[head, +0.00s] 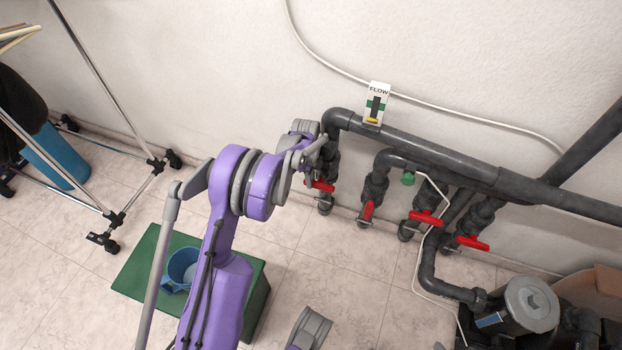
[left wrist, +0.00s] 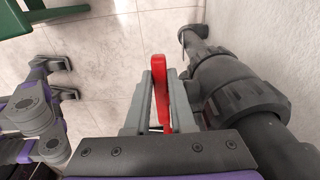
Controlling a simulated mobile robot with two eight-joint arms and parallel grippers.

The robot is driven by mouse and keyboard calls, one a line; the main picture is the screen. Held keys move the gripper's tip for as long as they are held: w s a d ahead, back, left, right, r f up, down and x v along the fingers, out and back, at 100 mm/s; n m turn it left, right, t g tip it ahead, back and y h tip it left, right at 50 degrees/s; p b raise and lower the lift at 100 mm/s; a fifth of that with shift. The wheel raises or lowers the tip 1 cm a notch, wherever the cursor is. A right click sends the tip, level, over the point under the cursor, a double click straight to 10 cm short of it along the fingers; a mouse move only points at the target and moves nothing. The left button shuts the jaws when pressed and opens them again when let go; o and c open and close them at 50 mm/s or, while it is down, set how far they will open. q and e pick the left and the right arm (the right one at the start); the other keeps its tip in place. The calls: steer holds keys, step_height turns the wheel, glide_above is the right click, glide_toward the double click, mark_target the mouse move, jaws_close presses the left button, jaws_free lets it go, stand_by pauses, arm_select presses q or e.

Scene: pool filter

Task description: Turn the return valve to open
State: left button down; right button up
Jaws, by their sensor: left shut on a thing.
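Several red-handled valves sit on the dark grey pipes along the wall; no label shows which is the return valve. My left gripper (head: 316,166) is at the leftmost valve. Its fingers are shut on that valve's red handle (head: 321,186), which also shows between the fingers in the left wrist view (left wrist: 160,85). In the head view this handle lies across its pipe, partly hidden by my gripper. The second valve's handle (head: 367,211) lies roughly along its pipe. The third handle (head: 426,218) and fourth handle (head: 472,242) lie crosswise.
A flow gauge (head: 376,103) stands on the upper pipe. A white cable hangs near the second and third valves. A grey pump (head: 529,304) is at the lower right. A green stool (head: 145,262) holds a blue cup (head: 183,268). Tiled floor is open between them.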

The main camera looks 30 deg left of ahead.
arm_select(q)
steer(key=h, duration=0.1)
steer(key=f+t+h, duration=0.1)
steer(key=h, duration=0.1)
steer(key=shift+a+f+h, duration=0.15)
steer(key=shift+a+h, duration=0.15)
steer(key=shift+a, duration=0.1)
steer(key=h, duration=0.1)
steer(key=f+h+b, duration=0.1)
steer(key=h, duration=0.1)
steer(key=t+h+b, duration=0.1)
steer(key=shift+f+h, duration=0.3)
steer(key=h, duration=0.2)
steer(key=shift+d+f+t+h+b, duration=0.1)
steer(key=shift+f+t+h+b, duration=0.2)
steer(key=shift+f+t, duration=0.1)
steer(key=shift+d+f+t+h, duration=0.15)
steer(key=shift+d+f+h, duration=0.15)
steer(key=shift+h, duration=0.8)
steer(key=shift+d+f+t+h, duration=0.15)
steer(key=shift+f+h, duration=0.1)
steer(key=shift+h, duration=0.85)
steer(key=c, duration=0.8)
jaws_free()
steer(key=shift+o, duration=0.2)
steer(key=shift+r, duration=0.1)
